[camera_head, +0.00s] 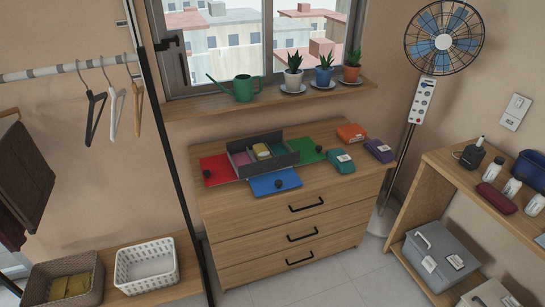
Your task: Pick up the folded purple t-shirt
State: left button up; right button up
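A small folded purple item (379,150), which looks like the folded t-shirt, lies on the right end of the wooden dresser top (325,180). A pale label shows on it. A folded orange item (351,132) lies behind and to its left. A folded teal item (340,161) lies to its left and a little nearer. The purple item appears apart from both. Neither of my grippers shows in the head view.
A grey divided box (294,157) with red (217,168), blue (274,182) and green (306,150) panels around it sits left of the folded items. A windowsill (270,105) with potted plants is behind. A fan (443,42) and a shelf (455,182) stand to the right.

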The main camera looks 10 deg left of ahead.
aim_at(383, 152)
jog(key=i+l+z, duration=0.1)
jog(key=i+l, duration=0.25)
jog(key=i+l+z, duration=0.1)
jog(key=i+l, duration=0.15)
jog(key=i, duration=0.2)
jog(key=i+l+z, duration=0.1)
jog(key=i+l, duration=0.2)
jog(key=i, duration=0.15)
jog(key=i+l, duration=0.2)
jog(key=i, duration=0.25)
jog(key=k+l+z, duration=0.05)
